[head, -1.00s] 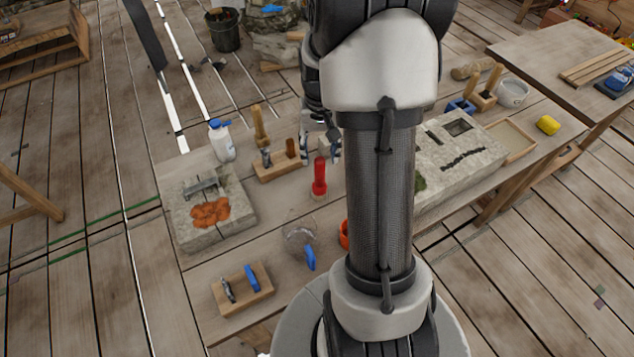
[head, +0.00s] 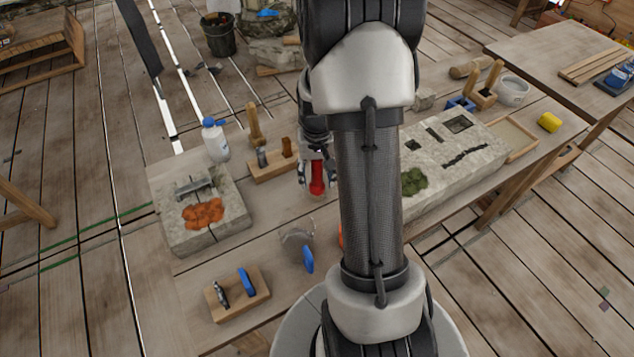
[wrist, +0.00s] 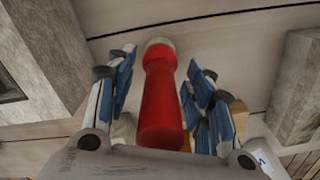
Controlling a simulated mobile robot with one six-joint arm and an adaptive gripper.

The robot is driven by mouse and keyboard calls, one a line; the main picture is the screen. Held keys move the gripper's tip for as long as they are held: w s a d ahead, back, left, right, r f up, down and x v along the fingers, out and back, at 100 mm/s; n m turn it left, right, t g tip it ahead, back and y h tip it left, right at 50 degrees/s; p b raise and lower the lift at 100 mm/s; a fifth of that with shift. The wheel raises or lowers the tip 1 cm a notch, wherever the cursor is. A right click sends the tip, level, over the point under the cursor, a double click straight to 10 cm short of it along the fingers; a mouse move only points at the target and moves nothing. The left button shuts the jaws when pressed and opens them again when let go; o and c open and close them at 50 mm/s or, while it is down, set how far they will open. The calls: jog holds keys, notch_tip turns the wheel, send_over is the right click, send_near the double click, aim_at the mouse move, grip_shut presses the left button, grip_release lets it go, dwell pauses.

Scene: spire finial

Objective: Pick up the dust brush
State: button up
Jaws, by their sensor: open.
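The dust brush, as I take it, is a red round-handled piece (head: 317,184) standing near the middle of the bench. In the wrist view its red body (wrist: 160,95) runs up to a pale round end at the top. My gripper (wrist: 163,72) is open, with its blue-padded fingers on the left and right of the red body. Bare gaps show between the upper red body and the pads, so it is not clamped. In the head view my gripper (head: 316,176) is lowered around it; the arm hides part of the bench to the right.
A stone block with an orange patch (head: 203,214) lies left, a white bottle (head: 216,143) behind it. A wooden tool holder (head: 268,169) stands close behind left of my gripper. A blue-handled tool (head: 307,259) lies in front. A long stone slab (head: 455,150) is to the right.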

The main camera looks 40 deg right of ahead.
jog(key=shift+c, duration=0.4)
grip_shut()
notch_tip(320, 180, up, 20)
jog(key=p, duration=0.6)
